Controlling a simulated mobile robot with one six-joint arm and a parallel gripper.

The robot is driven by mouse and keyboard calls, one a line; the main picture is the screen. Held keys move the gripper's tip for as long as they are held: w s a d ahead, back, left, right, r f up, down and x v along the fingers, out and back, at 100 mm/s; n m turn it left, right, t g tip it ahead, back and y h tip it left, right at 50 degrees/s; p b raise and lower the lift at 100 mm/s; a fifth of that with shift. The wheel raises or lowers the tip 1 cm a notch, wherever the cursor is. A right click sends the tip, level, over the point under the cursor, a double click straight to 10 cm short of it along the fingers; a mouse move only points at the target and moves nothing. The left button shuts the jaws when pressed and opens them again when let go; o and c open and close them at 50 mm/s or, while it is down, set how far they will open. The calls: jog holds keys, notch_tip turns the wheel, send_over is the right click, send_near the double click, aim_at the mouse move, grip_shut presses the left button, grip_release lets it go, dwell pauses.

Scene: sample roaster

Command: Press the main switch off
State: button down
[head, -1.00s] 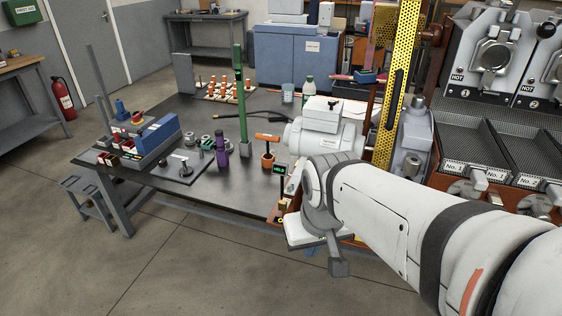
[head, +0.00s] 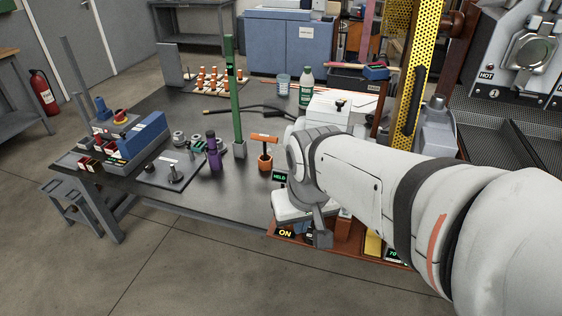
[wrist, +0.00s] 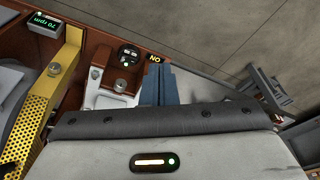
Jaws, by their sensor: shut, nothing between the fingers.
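The lit ON label (head: 285,233) is on the front edge of the brown roaster base in the head view. It shows inverted in the wrist view (wrist: 154,57). Beside it there is a black switch-like unit (wrist: 130,54) with a small green light, probably the main switch. My gripper (wrist: 158,67) shows as blue-grey fingers, shut and empty, pointing toward the base close to the ON label. Whether they touch anything cannot be told.
A yellow perforated guard (wrist: 37,105) and a 70 rpm display (wrist: 45,23) are further left. The dark bench (head: 195,215) holds an orange-handled tool (head: 265,155) and a green post (head: 235,105).

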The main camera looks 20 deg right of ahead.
jog(key=w+d+f+m+h+b, duration=0.1)
jog(key=w+d+f+m+b, duration=0.2)
jog(key=w+d+f+b, duration=0.2)
jog(key=w+d+f+m+h+b, duration=0.1)
jog(key=w+d+f+m+b, duration=0.2)
jog(key=w, duration=0.9)
jog(key=d+f+b, duration=0.3)
jog(key=f+b, duration=0.2)
jog(key=f, duration=0.1)
jog(key=shift+w, duration=0.25)
jog(key=shift+f, duration=0.1)
jog(key=b+x, duration=0.1)
jog(key=x, duration=0.3)
jog(key=s+b+x, duration=0.1)
jog(key=x, duration=0.3)
jog(key=b+x, duration=0.1)
jog(key=x, duration=0.4)
jog(key=shift+s+d+f, duration=0.1)
jog(key=shift+s+f, duration=0.05)
jog(key=shift+d+f, duration=0.1)
jog(key=shift+f, duration=0.3)
